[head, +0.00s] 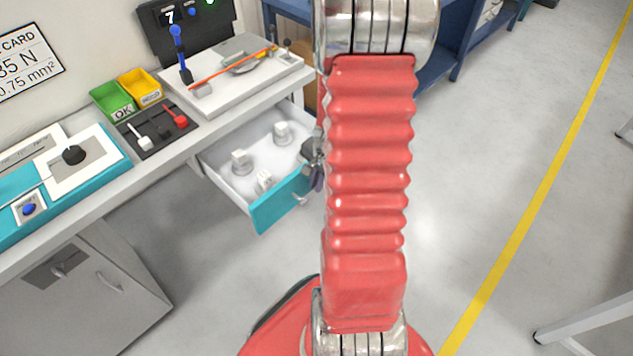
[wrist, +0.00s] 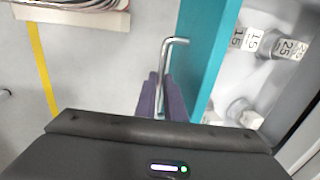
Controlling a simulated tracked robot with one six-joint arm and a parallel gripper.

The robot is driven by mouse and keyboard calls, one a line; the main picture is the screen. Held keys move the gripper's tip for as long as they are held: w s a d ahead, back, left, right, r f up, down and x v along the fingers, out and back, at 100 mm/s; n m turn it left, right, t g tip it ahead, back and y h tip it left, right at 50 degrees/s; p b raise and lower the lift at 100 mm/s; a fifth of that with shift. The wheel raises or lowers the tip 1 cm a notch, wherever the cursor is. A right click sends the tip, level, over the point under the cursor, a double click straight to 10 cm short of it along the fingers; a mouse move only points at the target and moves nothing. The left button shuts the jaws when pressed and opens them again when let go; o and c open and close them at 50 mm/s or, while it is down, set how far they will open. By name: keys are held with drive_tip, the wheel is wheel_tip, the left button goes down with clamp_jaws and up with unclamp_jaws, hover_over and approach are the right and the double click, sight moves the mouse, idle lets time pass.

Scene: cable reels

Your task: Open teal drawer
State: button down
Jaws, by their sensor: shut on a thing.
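The teal drawer (head: 283,201) is pulled out from under the workbench at the middle of the head view, and its white inside shows. Its teal front runs down the wrist view (wrist: 208,50). A silver bar handle (wrist: 172,48) stands off that front. My gripper (wrist: 163,103) has its purple fingers shut on the handle. In the head view my red arm covers most of the gripper, and only part of it shows beside the drawer front. White weights (head: 281,133) stand in the drawer, and some show numbers in the wrist view.
The workbench (head: 95,207) carries a green bin (head: 113,101), a yellow bin (head: 141,88), a black tool tray and a white fixture. A grey cabinet (head: 75,290) stands below at left. Open grey floor with a yellow line (head: 540,190) lies to the right.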

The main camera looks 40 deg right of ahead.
drive_tip(key=shift+d, duration=0.2)
drive_tip(key=c, duration=1.8)
unclamp_jaws()
drive_tip(key=shift+w+a, duration=0.1)
drive_tip(key=shift+a, duration=0.05)
drive_tip(key=shift+c, duration=0.2)
drive_tip(key=shift+r, duration=0.1)
wheel_tip(320, 180, up, 13)
drive_tip(key=s, duration=0.2)
drive_tip(key=shift+s+r, duration=0.15)
drive_tip(key=shift+s, duration=0.2)
